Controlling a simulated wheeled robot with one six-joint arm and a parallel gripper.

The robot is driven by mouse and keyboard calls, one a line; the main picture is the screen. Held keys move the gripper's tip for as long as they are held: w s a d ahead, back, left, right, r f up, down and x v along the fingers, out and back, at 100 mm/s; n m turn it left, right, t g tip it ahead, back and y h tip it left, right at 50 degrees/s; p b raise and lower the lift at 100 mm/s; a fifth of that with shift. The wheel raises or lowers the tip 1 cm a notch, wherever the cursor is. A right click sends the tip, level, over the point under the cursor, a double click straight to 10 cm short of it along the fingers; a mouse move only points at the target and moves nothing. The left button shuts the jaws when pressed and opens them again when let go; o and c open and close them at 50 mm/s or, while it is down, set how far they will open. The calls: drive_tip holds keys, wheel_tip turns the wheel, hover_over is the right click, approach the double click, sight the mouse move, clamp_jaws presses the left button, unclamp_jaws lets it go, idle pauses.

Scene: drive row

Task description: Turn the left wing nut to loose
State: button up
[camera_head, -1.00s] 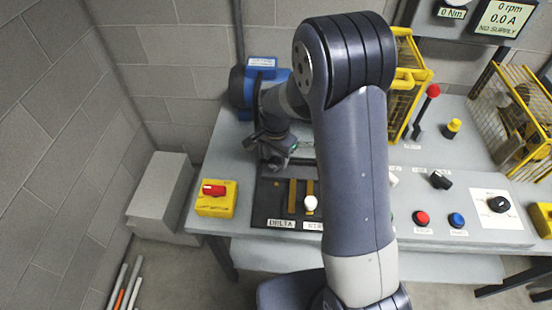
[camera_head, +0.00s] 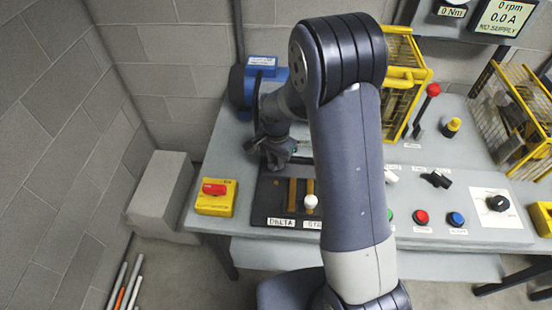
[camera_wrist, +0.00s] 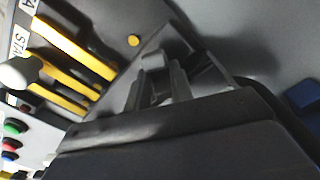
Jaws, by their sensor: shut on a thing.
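My gripper (camera_wrist: 160,78) is over the back left of a dark terminal board (camera_head: 262,212) labelled DELTA and STAR. In the wrist view its fingers are closed around a small grey piece (camera_wrist: 153,62), which looks like the left wing nut. Most of that piece is hidden between the fingers, so its angle cannot be told. In the head view my wrist and arm cover this spot. A small brass round (camera_wrist: 133,40) lies on the board beside the fingers.
Yellow bars (camera_wrist: 75,45) and a white knob (camera_head: 311,202) are on the board near my gripper. A blue motor (camera_head: 262,68) stands behind. A yellow box with a red switch (camera_head: 214,198) is to the left. Push buttons (camera_head: 421,217) lie to the right.

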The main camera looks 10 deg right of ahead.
drive_tip(key=shift+n+b, duration=0.3)
drive_tip(key=shift+n, duration=0.1)
clamp_jaws()
drive_tip(key=n+b, duration=0.2)
drive_tip(key=n, duration=0.2)
drive_tip(key=shift+f+n, duration=0.1)
drive_tip(key=shift+n, duration=0.2)
drive_tip(key=n+b, duration=0.2)
drive_tip(key=n, duration=0.4)
drive_tip(key=shift+n, duration=0.3)
drive_tip(key=n+b, duration=0.1)
drive_tip(key=n, duration=1)
drive_tip(key=shift+n+b, duration=0.3)
drive_tip(key=shift+n, duration=0.1)
drive_tip(key=o, duration=0.9)
unclamp_jaws()
